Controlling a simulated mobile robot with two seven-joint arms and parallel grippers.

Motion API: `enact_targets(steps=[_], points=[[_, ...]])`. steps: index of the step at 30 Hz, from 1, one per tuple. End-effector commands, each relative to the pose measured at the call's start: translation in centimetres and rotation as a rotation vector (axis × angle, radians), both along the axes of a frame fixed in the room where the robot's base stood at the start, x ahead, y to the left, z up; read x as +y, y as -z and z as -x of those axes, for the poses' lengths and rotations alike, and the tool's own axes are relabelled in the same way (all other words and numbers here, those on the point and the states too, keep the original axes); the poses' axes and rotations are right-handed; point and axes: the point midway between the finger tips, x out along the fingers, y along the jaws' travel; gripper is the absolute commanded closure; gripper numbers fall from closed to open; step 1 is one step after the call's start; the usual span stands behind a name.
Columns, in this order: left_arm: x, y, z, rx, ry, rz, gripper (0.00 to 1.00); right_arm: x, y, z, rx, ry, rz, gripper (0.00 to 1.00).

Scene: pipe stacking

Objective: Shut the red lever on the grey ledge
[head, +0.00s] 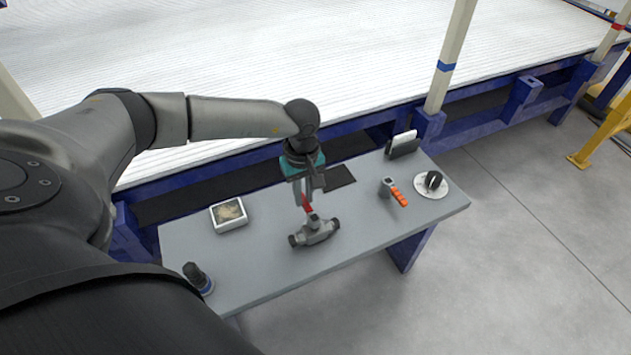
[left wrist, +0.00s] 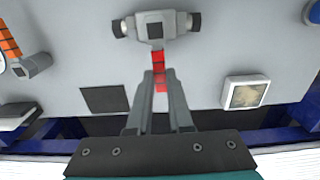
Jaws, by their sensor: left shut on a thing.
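The red lever (head: 306,204) belongs to a grey valve body (head: 315,231) with dark ends, lying on the grey ledge (head: 270,272). My left gripper (head: 304,197) comes down from above and is shut on the lever. In the left wrist view the lever (left wrist: 158,68) runs from the valve (left wrist: 157,25) in between the two fingers of the gripper (left wrist: 154,76). The fingers hide part of the lever's sides. My right gripper is in neither view.
A white tray (head: 228,214) stands left of the valve, and a dark-topped object (head: 198,279) at the near left. An orange-handled tool (head: 396,194), a white disc (head: 430,184) with a black piece, and a dark holder (head: 403,145) are on the right. A dark square (head: 337,177) lies behind.

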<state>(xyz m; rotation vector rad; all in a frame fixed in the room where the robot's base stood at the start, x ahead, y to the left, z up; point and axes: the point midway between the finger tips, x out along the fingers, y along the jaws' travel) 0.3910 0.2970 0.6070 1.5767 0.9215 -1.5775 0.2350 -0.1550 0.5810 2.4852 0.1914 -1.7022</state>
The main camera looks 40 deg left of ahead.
Motion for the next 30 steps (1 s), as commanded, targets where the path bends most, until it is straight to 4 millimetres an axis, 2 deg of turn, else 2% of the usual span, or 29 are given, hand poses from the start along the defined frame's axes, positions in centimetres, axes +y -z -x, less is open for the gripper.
enact_targets(steps=[17, 18, 25, 30], points=[[0.44, -0.03, 0.28, -0.004, 0.019, 0.001, 1.00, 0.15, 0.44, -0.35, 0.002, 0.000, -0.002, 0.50], [0.44, -0.03, 0.28, -0.004, 0.019, 0.001, 0.78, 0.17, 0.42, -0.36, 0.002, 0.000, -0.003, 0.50], [0.45, -0.02, 0.32, -0.003, 0.017, 0.001, 0.52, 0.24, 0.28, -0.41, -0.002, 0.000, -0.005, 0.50], [0.47, -0.01, 0.33, -0.002, 0.016, 0.001, 0.51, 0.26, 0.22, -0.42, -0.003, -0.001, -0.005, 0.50]])
